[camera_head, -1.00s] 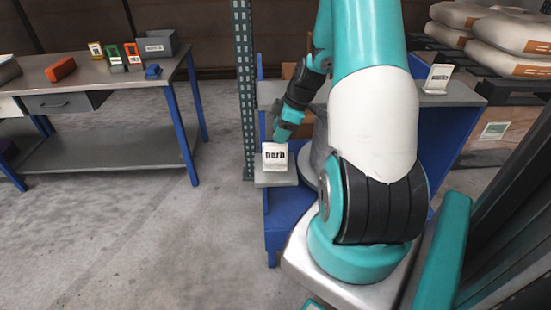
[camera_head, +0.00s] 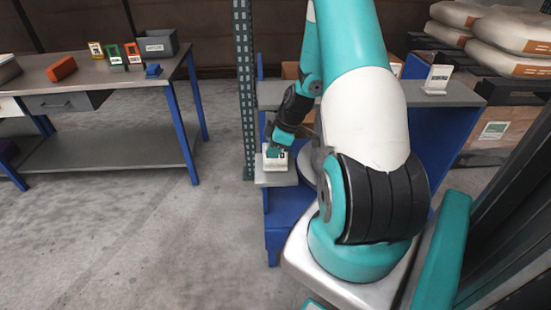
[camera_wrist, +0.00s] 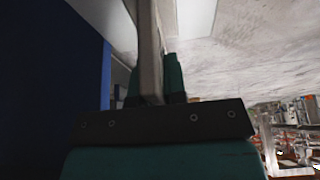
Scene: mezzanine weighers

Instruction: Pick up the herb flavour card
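The herb flavour card (camera_head: 275,163) is a small white card with black lettering, on a small grey shelf (camera_head: 284,180) at the near left of a blue-framed bench. My gripper (camera_head: 275,151) points down over its top and hides part of the word. In the wrist view, a pale upright card edge (camera_wrist: 150,50) stands between my two teal fingers (camera_wrist: 152,88). The fingers lie close on both sides of it. I cannot tell whether they press on it. The card still rests on the shelf.
Another white lettered card (camera_head: 437,79) stands on the bench's grey top (camera_head: 463,93). A slotted post (camera_head: 243,90) rises close to the left of my gripper. A grey table (camera_head: 108,80) with small coloured things stands farther left, with clear floor between. Sacks (camera_head: 510,32) lie back right.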

